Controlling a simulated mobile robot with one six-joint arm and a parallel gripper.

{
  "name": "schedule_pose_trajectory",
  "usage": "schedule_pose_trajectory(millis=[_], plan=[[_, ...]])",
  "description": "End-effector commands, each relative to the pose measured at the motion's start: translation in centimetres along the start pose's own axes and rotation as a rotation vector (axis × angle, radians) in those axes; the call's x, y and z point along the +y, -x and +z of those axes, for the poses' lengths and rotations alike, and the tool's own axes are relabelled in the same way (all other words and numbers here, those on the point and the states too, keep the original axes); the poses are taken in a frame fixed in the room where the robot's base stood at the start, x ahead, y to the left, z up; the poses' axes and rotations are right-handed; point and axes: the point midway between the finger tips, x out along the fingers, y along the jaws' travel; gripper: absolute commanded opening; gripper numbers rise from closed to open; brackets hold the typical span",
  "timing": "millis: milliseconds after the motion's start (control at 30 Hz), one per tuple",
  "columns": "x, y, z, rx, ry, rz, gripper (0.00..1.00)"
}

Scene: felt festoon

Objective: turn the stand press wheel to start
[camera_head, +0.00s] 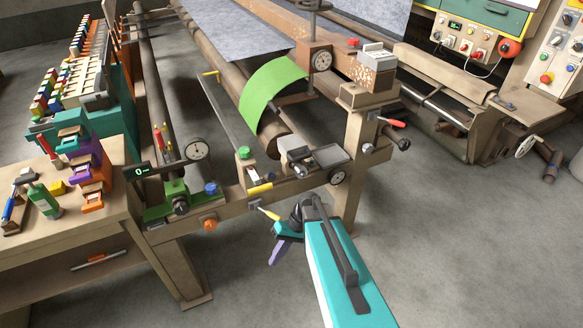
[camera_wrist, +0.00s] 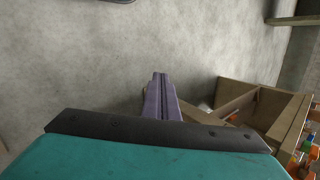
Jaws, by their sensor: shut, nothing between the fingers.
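Several wheels show in the head view, and I cannot tell for certain which is the stand press wheel. My gripper (camera_head: 273,262), with purple fingers, hangs in front of the frame's front beam, apart from all these wheels. In the wrist view its fingers (camera_wrist: 160,78) are together and empty, over bare floor.
The machine's wooden front beam (camera_head: 228,208) lies just behind my gripper. A workbench (camera_head: 60,240) with tools and coloured blocks stands left. A green felt strip (camera_head: 270,90) curves over the roller. Open grey floor (camera_head: 460,250) lies to the right.

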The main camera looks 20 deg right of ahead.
Motion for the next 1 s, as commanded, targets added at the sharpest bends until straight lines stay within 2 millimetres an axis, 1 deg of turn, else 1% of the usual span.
schedule_pose_trajectory(millis=[33,200,267,300,400,500,600,733,833,1000], plan=[[0.2,-1.9,1.8,-0.035,-0.013,0.034,0.00],[1.9,-7.0,6.5,-0.129,-0.054,0.165,0.00],[2.6,-8.4,8.3,-0.159,-0.065,0.214,0.00],[3.1,-9.4,9.5,-0.179,-0.070,0.247,0.00],[4.3,-11.4,12.5,-0.223,-0.079,0.330,0.00],[5.5,-12.9,15.4,-0.261,-0.082,0.413,0.00],[6.7,-14.0,17.8,-0.291,-0.078,0.487,0.00],[7.9,-14.7,20.0,-0.315,-0.072,0.556,0.00],[8.4,-14.9,20.8,-0.321,-0.069,0.586,0.00],[8.7,-15.0,21.1,-0.325,-0.067,0.600,0.00]])
